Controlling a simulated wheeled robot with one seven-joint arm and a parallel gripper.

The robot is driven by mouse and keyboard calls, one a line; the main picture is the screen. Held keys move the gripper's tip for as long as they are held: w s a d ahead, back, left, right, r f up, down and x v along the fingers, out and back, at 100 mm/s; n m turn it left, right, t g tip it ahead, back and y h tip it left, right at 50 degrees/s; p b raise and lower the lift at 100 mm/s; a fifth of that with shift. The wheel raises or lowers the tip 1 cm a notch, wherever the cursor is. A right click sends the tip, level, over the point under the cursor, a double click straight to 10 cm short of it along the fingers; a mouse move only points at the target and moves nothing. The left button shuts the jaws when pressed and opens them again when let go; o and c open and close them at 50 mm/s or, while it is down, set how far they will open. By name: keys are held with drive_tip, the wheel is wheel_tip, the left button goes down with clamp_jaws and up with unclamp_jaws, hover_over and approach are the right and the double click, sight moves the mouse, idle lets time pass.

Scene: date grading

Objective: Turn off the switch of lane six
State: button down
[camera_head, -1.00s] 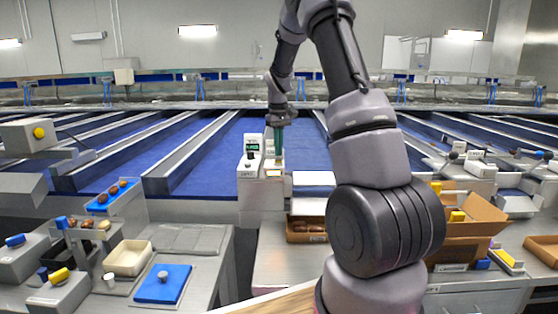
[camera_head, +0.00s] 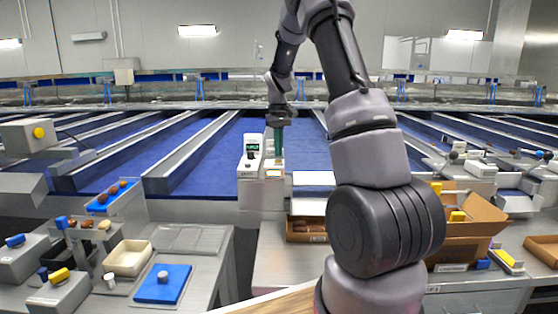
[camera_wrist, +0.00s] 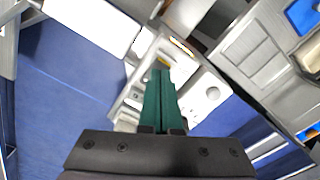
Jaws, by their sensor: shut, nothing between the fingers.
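A white control unit (camera_head: 250,157) with a small green display and a dark knob stands at the end of the blue lane, near the middle of the head view. My gripper (camera_head: 279,152) points down just right of it, its green fingers shut and empty. In the wrist view, my gripper's fingertips (camera_wrist: 161,73) are over a pale housing (camera_wrist: 196,98) with a round white knob on its right. A small yellow part (camera_wrist: 163,60) shows just beyond the tips. I cannot tell whether the tips touch anything. No lane number is readable, and I cannot tell the switch's position.
An open cardboard box (camera_head: 480,215) stands at right, partly behind my arm. The left bench holds a cream tray (camera_head: 145,260) and a blue mat (camera_head: 150,291). Metal dividers flank the blue lanes.

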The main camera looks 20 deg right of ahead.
sight(278, 160)
drive_tip(key=shift+f, duration=0.85)
idle(0.3)
drive_tip(key=shift+r, duration=3.5)
drive_tip(key=shift+r, duration=0.1)
